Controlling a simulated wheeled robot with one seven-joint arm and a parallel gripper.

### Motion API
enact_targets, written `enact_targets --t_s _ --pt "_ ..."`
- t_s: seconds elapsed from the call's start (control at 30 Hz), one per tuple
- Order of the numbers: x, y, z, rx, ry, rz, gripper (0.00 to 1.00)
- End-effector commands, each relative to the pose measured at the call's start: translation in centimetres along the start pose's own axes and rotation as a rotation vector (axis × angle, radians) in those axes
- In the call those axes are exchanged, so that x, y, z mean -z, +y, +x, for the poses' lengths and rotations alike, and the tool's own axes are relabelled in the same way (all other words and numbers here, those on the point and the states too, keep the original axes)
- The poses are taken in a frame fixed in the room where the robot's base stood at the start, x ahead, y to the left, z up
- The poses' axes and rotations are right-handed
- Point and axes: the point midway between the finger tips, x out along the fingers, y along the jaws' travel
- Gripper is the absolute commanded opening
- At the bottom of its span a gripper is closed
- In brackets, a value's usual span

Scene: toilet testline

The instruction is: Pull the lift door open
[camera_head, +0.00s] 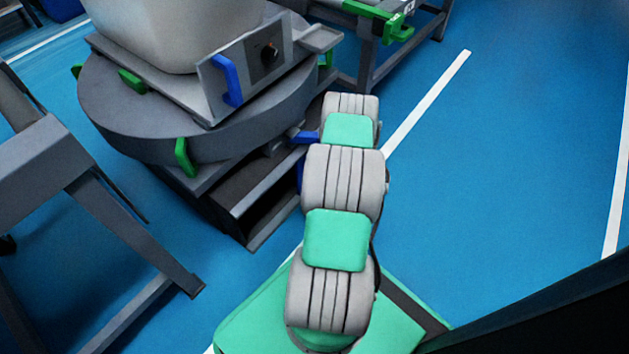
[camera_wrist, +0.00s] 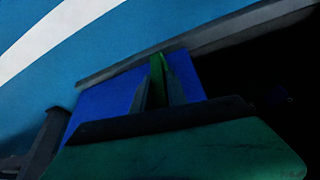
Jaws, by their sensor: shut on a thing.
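In the wrist view, my gripper (camera_wrist: 158,78) is shut on a thin green upright strip (camera_wrist: 157,66), held between its dark fingers. The strip stands against a blue panel (camera_wrist: 100,105) that looks like the lift door; its lower part is hidden by my gripper. A dark opening (camera_wrist: 250,75) lies right of the panel. In the head view, my arm hides the gripper and most of the door. Small blue parts (camera_head: 304,137) show beside the arm, at the right end of the dark base under the round turntable. How far the door stands open I cannot tell.
The grey turntable (camera_head: 130,125) carries a pale toilet body (camera_head: 175,30) and a panel with a blue handle (camera_head: 228,80). A grey frame (camera_head: 130,230) stands at left, another bench (camera_head: 370,65) at the back. Blue floor (camera_head: 500,170) is clear at right.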

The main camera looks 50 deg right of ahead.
Motion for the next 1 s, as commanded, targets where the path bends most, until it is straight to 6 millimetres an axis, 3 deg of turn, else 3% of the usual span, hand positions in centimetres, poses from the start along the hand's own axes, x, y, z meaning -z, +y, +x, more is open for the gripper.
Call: enact_targets --t_s 0.37,0.4,0.63,0.87,1.0 --pt "0.1 0.0 0.1 0.003 -0.001 -0.004 0.0" --pt "0.1 0.0 0.1 0.003 -0.001 -0.004 0.2" --pt "0.0 0.1 0.1 0.002 0.0 -0.002 0.39" --pt "0.1 0.1 0.0 0.002 0.0 -0.002 0.4" --pt "0.2 0.2 -1.5 0.001 0.001 -0.001 0.4"
